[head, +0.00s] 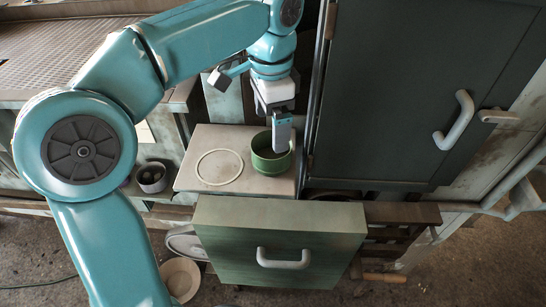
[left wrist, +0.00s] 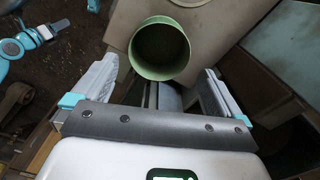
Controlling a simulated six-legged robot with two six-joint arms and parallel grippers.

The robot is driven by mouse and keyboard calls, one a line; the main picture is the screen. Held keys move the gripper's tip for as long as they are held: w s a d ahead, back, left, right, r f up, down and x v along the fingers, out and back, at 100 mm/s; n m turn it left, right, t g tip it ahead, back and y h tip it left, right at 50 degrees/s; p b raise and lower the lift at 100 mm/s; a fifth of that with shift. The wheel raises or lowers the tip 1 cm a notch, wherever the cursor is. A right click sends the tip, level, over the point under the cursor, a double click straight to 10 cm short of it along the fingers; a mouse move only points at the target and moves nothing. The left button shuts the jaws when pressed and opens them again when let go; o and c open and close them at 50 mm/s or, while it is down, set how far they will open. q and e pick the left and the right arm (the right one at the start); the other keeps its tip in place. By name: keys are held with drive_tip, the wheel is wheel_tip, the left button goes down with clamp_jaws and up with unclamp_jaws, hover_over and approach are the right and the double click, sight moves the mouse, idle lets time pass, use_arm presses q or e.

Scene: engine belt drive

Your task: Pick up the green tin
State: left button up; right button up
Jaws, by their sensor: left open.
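The green tin (head: 263,166) is an open, round can standing upright on a pale board (head: 235,138), beside a thin ring mark (head: 219,167). In the left wrist view its round mouth (left wrist: 140,66) faces the camera, and its inside is dark. My left gripper (head: 282,138) comes down from above, and in the head view its finger overlaps the tin's right part. In the left wrist view the left gripper (left wrist: 158,76) is open, with its fingers apart on either side below the tin's near rim. I cannot tell whether a finger touches the tin. My right gripper is not seen.
A green drawer front (head: 225,235) with a pale handle stands in front of the board. A dark green cabinet door (head: 400,90) rises close on the right. A small grey pot (head: 152,178) stands left, and a pale bowl (head: 180,278) lies low down.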

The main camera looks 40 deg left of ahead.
sight(271, 151)
use_arm(q)
drive_tip(key=f, duration=0.7)
drive_tip(key=shift+s+d+f, duration=0.15)
drive_tip(key=shift+s+f, duration=0.05)
drive_tip(key=shift+f, duration=0.15)
drive_tip(key=shift+w+a+f, duration=0.2)
drive_tip(key=shift+w+f, duration=0.1)
drive_tip(key=shift+f, duration=0.15)
drive_tip(key=shift+s+d+r, duration=0.1)
drive_tip(key=shift+s+r, duration=0.05)
drive_tip(key=shift+s, duration=0.05)
drive_tip(key=shift+c, duration=0.9)
drive_tip(key=c, duration=0.6)
drive_tip(key=shift+w, duration=0.1)
wheel_tip(271, 151, up, 20)
drive_tip(key=p, duration=0.4)
